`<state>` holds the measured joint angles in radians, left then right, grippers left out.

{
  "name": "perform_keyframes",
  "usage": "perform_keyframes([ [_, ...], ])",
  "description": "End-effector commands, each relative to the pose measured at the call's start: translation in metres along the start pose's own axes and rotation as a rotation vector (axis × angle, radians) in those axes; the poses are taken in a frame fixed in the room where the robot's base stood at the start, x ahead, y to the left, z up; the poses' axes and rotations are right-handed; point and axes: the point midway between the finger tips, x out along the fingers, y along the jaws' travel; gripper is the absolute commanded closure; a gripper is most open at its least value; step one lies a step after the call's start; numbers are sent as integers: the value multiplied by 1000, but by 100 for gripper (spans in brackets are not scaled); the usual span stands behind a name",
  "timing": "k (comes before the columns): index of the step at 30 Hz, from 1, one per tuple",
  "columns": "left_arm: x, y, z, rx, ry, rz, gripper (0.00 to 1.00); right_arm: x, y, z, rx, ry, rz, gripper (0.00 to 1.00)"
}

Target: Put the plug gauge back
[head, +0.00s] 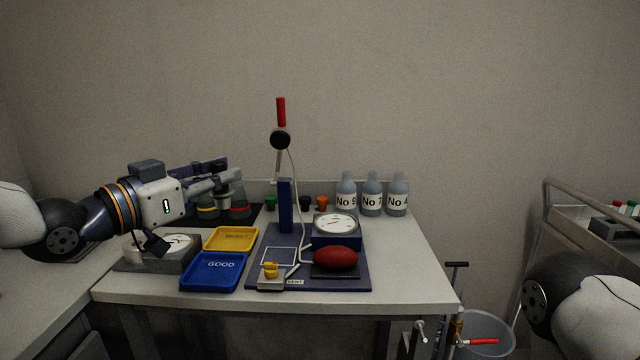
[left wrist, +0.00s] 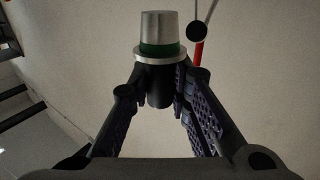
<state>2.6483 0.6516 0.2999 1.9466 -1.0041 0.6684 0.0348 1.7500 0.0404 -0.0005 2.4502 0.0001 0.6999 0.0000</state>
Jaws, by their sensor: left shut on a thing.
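My left gripper (head: 226,184) is above the back left of the table. In the left wrist view its fingers (left wrist: 158,78) are shut on the plug gauge (left wrist: 160,33), which has a silver metal end, a green band, a pale collar and a black handle. In the head view the gripper and the gauge overlap dark items behind them, so the gauge's outline is hard to tell. Dark items with a yellow band (head: 208,211) and a red band (head: 239,211) stand on a black mat (head: 255,217) below the gripper. My right gripper is not in view.
A yellow tray (head: 231,239), a blue GOOD tray (head: 214,272) and a grey dial device (head: 158,258) are in front. A blue stand (head: 286,205) with a hose and red-handled part rises mid-table. A dial box (head: 336,241), red oval object (head: 336,258) and labelled bottles (head: 372,195) stand right.

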Motion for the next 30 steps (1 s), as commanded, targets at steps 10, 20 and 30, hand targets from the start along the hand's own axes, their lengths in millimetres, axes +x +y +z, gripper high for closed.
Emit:
perform_keyframes([
  [10, -79, 32, 150, -12, -6, 176, 100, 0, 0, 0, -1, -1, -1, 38],
  [20, -160, 90, 211, -4, 5, 319, 100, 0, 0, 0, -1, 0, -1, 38],
  [30, -161, 92, 213, 7, -1, 329, 100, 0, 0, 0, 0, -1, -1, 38],
])
